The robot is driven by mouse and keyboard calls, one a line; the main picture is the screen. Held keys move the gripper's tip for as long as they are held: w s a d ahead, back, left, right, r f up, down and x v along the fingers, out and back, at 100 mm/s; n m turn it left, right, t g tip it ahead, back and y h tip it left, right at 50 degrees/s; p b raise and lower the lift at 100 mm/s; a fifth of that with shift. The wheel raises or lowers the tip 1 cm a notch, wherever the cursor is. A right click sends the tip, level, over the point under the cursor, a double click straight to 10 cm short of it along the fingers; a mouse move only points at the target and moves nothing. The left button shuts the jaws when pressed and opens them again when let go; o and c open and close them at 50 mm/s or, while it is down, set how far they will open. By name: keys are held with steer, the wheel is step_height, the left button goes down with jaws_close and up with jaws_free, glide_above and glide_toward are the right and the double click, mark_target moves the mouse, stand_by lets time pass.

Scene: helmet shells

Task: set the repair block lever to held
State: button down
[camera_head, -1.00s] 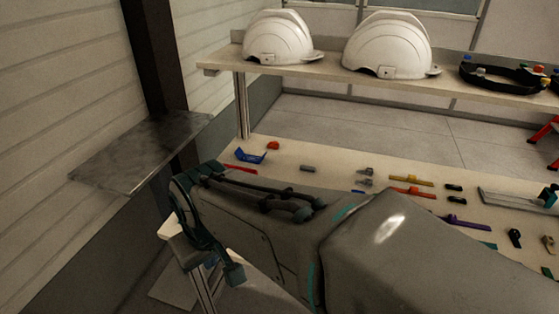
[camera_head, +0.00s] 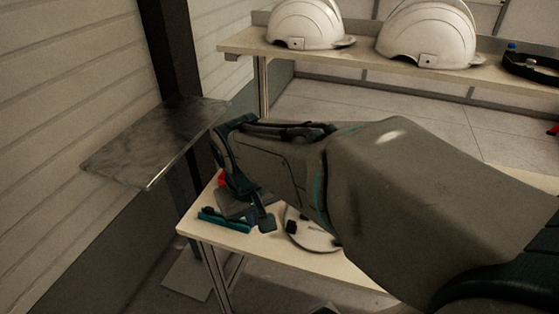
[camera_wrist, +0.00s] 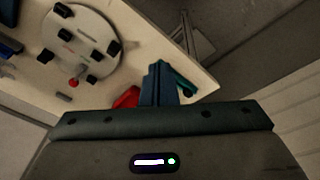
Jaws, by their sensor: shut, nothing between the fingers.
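My gripper (camera_head: 264,221) hangs over the left end of the work table; its fingers are together with nothing between them. In the wrist view its closed fingers (camera_wrist: 158,82) point at the table corner. A red part (camera_head: 221,179) shows beside the gripper, and in the wrist view a red part (camera_wrist: 127,97) lies just left of the fingers. A teal part (camera_head: 225,220) lies near the table edge; a teal part also shows in the wrist view (camera_wrist: 182,80), partly behind the fingers. I cannot tell which part is the repair block or its lever, nor any lever position.
A grey slab (camera_head: 150,145) juts out at left. White helmets (camera_head: 305,24) stand on the rear shelf (camera_head: 350,58). My arm hides much of the table.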

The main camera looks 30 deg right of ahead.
steer(key=w+d+f+m+g+h+b, duration=0.1)
steer(key=w+d+f+g+h+b, duration=0.1)
steer(key=w, duration=0.5)
steer(key=w+d+f+m+g+h+b, duration=0.1)
steer(key=w+d+f+g+h+b, duration=0.1)
steer(key=w+d+f+h, duration=0.3)
steer(key=w+d+f+m+g+h+b, duration=0.2)
steer(key=w+d+f+h, duration=0.1)
steer(key=w+d, duration=0.5)
steer(key=shift+w+d+f+g+h, duration=0.2)
steer(key=shift+w+f+g+h, duration=0.2)
steer(key=shift+w+f, duration=0.6)
steer(key=shift+w+r, duration=0.1)
steer(key=shift+r, duration=0.05)
steer(key=x, duration=1.4)
steer(key=shift+p, duration=0.35)
steer(key=shift+a, duration=0.15)
